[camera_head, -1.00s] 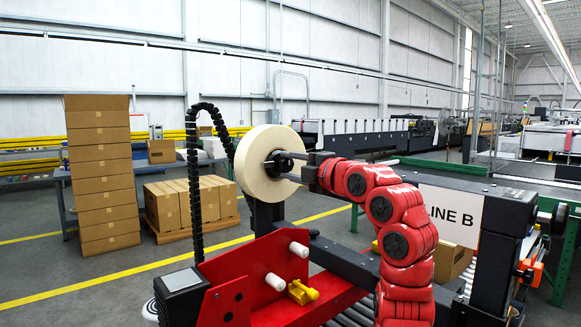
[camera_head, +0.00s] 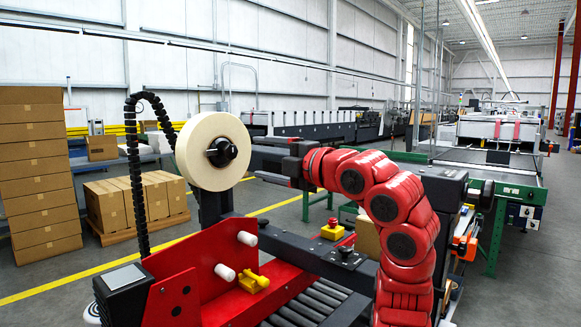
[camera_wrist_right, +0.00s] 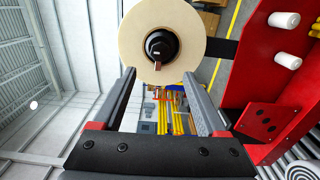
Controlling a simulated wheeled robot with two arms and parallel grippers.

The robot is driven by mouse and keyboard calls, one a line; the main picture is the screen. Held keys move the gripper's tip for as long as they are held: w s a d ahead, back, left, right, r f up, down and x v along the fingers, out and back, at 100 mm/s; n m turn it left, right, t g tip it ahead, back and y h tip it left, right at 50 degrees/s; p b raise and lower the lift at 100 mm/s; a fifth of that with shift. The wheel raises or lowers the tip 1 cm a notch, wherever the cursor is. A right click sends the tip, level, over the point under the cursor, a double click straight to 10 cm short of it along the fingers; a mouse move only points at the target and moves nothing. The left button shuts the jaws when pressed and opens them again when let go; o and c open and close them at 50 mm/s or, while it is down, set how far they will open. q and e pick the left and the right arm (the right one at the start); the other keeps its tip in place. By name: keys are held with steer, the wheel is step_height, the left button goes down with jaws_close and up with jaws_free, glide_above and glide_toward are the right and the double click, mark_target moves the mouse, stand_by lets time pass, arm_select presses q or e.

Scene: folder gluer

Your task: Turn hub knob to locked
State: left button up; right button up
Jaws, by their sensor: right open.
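The hub knob (camera_head: 222,152) is a black knob at the centre of a cream tape roll (camera_head: 188,154) on the red machine. In the right wrist view, the hub knob (camera_wrist_right: 159,44) is a round black hub with a small reddish-brown piece at its lower edge. My right gripper (camera_head: 258,164) is open and empty, to the right of the roll and apart from the knob. In the right wrist view, the gripper's two fingers (camera_wrist_right: 158,77) stand wide apart, with the knob beyond their tips. My left gripper is not in view.
The red machine frame (camera_head: 200,292) with white rollers and a yellow knob (camera_head: 254,283) lies below the roll. A black cable chain (camera_head: 133,170) arches left of the roll. A red and yellow button (camera_head: 332,229) sits on the dark beam. Stacked cartons (camera_head: 35,170) stand at left.

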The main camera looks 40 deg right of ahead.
steer(key=s, duration=0.7)
steer(key=shift+s+d+b, duration=0.2)
steer(key=shift+d+b, duration=0.05)
steer(key=shift+b, duration=0.05)
steer(key=shift+f, duration=0.1)
